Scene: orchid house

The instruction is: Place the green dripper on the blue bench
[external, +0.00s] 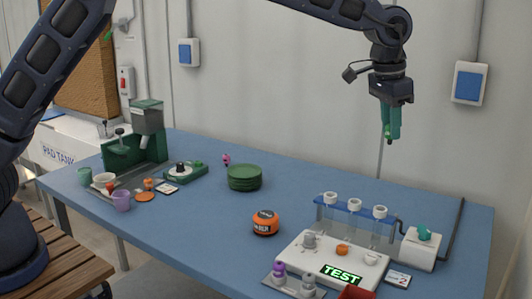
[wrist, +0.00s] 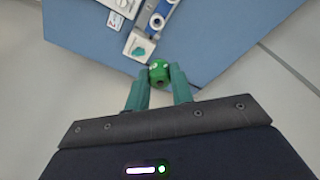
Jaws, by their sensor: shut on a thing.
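My gripper (external: 391,137) is high above the right back part of the blue bench (external: 215,205), its teal fingers pointing down. In the wrist view my gripper (wrist: 160,88) is shut on a small round green thing, the green dripper (wrist: 159,72), held between the fingertips. Only a bit of the dripper (external: 388,133) shows in the external view, mostly hidden by the fingers. It is clear of the bench. The bench's blue top (wrist: 230,35) lies below, with its edge near the fingertips in the wrist view.
A white test unit (external: 322,262) with a tube rack (external: 355,206) and a white box with a green knob (external: 420,248) stand at the right. A green grinder machine (external: 147,120) is at left. Bare bench lies between.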

